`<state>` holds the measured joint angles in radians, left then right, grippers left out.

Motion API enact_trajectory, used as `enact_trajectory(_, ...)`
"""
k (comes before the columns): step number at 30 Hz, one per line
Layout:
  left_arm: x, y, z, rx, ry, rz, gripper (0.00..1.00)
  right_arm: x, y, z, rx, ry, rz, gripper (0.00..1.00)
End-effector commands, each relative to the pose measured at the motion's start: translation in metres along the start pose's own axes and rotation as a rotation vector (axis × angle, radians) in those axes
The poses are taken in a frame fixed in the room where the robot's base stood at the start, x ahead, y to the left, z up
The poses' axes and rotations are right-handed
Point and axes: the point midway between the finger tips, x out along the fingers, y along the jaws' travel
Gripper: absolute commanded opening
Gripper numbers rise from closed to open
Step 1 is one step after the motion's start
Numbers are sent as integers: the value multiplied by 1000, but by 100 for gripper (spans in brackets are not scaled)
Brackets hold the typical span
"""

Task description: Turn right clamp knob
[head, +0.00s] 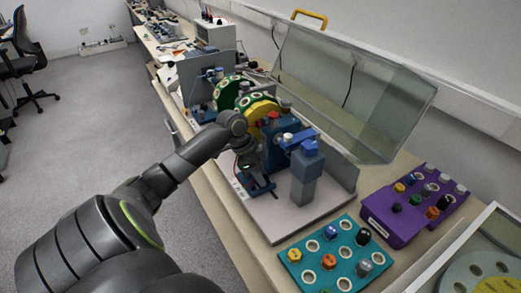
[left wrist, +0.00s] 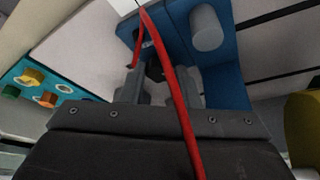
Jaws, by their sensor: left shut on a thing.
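The calibration rig with blue clamp stands (head: 300,160) sits on a pale base plate. My left gripper (head: 250,166) reaches the near side of the rig, low beside the blue stands. In the left wrist view, my left gripper (left wrist: 158,88) has its two grey fingers on either side of a small dark knob (left wrist: 154,70), the right clamp knob, against a blue block (left wrist: 215,60). The gripper is shut on it. The knob is mostly hidden by the fingers and a red cable. In the head view my wrist hides it. My right gripper is not in view.
A red cable (left wrist: 178,95) crosses in front of my left gripper in the wrist view. A clear raised cover (head: 350,90) stands behind the rig. A teal panel (head: 322,250) and purple box (head: 385,212) lie at the right. Open floor is at left.

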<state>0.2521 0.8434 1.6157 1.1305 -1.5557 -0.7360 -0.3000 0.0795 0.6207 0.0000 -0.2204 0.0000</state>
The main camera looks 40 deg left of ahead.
Motion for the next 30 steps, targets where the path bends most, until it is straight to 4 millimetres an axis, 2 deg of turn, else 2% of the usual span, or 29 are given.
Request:
enact_trajectory(2,0,0,1,-1,-3,0,6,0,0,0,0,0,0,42)
enact_trajectory(3,0,0,1,-1,-3,0,30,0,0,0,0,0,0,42)
enact_trajectory(8,0,0,1,-1,-2,0,51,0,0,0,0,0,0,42)
enact_trajectory(16,0,0,0,-1,-1,-1,51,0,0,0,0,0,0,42)
enact_trajectory(20,-8,-1,1,0,-2,-3,51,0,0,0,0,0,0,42)
enact_trajectory(23,-20,-1,1,0,-4,-4,51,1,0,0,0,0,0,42)
enact_trajectory(30,-66,-1,2,0,-6,-5,51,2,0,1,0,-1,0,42)
